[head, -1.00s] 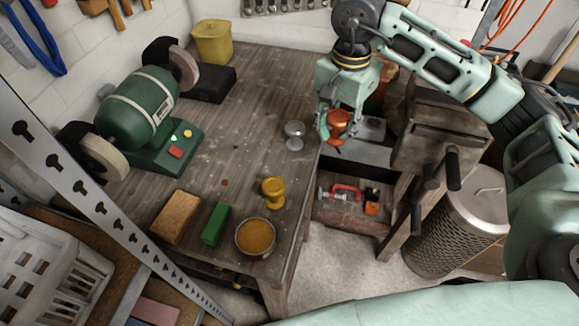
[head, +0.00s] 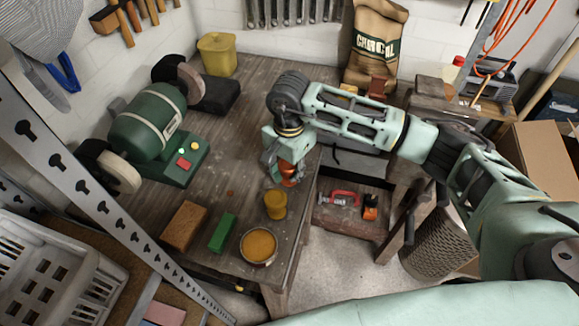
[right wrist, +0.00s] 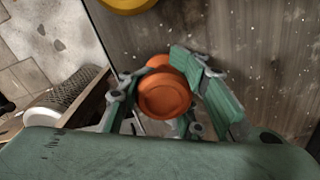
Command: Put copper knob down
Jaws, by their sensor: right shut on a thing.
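The copper knob (head: 288,170) is an orange-brown round piece in my right gripper (head: 284,177), over the right edge of the wooden workbench (head: 240,110). In the right wrist view the copper knob (right wrist: 165,92) sits between the green fingers of my right gripper (right wrist: 172,100), which are shut on it. I cannot tell whether the knob touches the bench. A yellow knob (head: 276,204) stands just in front of the gripper. The silver knob seen earlier is hidden behind the gripper or arm. My left gripper is not in view.
A tin of orange-yellow paste (head: 258,246), a green block (head: 222,233) and a brown block (head: 184,226) are on the near bench. A green bench grinder (head: 147,127) stands left. A red clamp (head: 345,198) lies on the lower shelf. The bench middle is clear.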

